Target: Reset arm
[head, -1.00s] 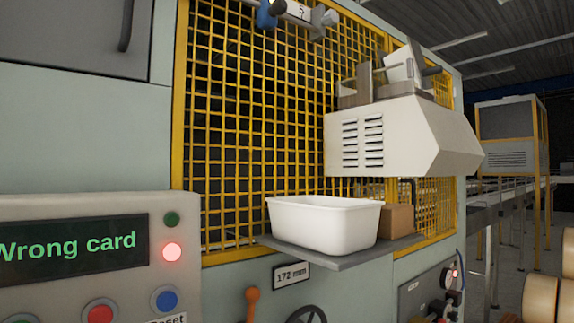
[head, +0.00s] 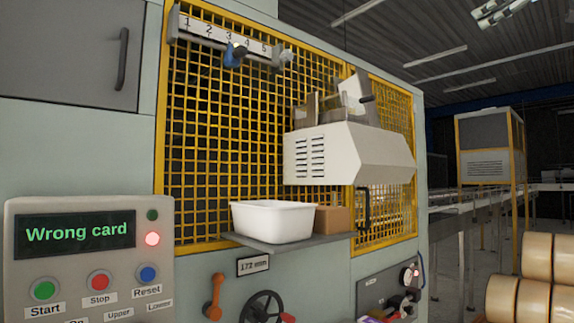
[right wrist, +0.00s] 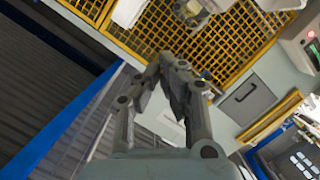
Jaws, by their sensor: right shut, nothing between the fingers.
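My right gripper (right wrist: 168,66) shows in the right wrist view with its fingers together and nothing between them. Behind it are the yellow mesh guard (right wrist: 235,45) and grey-green machine panels, seen tilted. It does not touch anything that I can make out. In the head view I cannot make out this gripper clearly. My left gripper is not in view. At the left of the head view is the control panel (head: 90,205), whose display (head: 75,235) reads "Wrong card". A red lamp (head: 152,239) is lit. The blue Reset button (head: 148,273) is right of the red Stop button (head: 99,281).
A white tub (head: 272,220) and brown carton (head: 332,220) stand on a grey shelf (head: 290,243) before the mesh. A white hood (head: 345,155) juts out above. An orange lever (head: 213,297) and handwheel (head: 262,306) are below. Cardboard rolls (head: 550,255) are at right.

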